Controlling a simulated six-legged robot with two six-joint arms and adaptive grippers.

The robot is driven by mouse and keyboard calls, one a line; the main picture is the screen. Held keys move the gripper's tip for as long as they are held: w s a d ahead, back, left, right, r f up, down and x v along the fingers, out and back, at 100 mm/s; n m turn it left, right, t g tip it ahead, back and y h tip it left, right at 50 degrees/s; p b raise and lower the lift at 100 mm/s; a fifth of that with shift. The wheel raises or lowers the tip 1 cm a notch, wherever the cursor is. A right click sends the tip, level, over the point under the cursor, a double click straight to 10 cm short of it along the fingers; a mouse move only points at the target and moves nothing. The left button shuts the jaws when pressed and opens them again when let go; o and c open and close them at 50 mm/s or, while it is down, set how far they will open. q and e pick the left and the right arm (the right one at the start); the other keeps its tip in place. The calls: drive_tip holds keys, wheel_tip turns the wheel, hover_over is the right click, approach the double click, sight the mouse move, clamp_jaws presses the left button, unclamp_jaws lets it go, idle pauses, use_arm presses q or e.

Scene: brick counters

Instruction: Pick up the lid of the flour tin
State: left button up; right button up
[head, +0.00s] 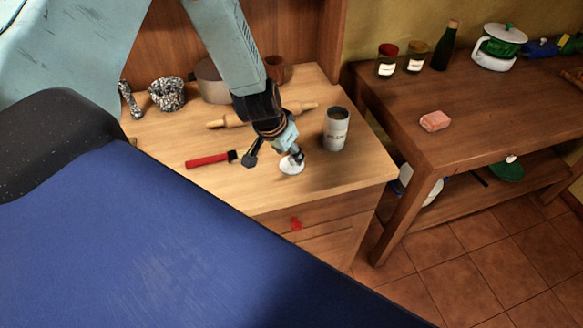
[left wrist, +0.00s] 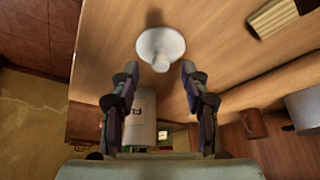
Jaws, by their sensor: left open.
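The flour tin (head: 336,130) stands upright and open-topped on the light wooden counter. Its white round lid (head: 291,166) lies on the counter to the left of the tin, near the front edge. My left gripper (head: 275,160) is open, right at the lid. In the left wrist view the lid (left wrist: 161,46) with its central knob lies just beyond the fingertips, centred between the two open fingers (left wrist: 157,75). The tin (left wrist: 142,118) shows there behind the fingers, partly hidden by the gripper. My right gripper is not seen.
A rolling pin (head: 232,121) lies behind my gripper, and a red-handled tool (head: 208,160) lies to its left. A speckled mortar (head: 167,94), a pestle (head: 131,100), a pot (head: 211,82) and a brown cup (head: 274,68) stand at the back. A darker table (head: 470,110) stands at right.

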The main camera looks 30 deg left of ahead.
sight(292, 161)
use_arm(q)
drive_tip(key=shift+b+x, duration=0.55)
drive_tip(key=shift+x, duration=0.9)
drive_tip(key=shift+w+r, duration=0.1)
drive_tip(key=shift+w, duration=0.05)
drive_tip(key=shift+r, duration=0.1)
drive_tip(key=shift+s+r, duration=0.1)
drive_tip(key=shift+s, duration=0.15)
drive_tip(key=shift+c, duration=1.3)
drive_tip(key=shift+w, duration=0.2)
drive_tip(key=c, duration=0.6)
drive_tip(key=shift+s, duration=0.15)
clamp_jaws()
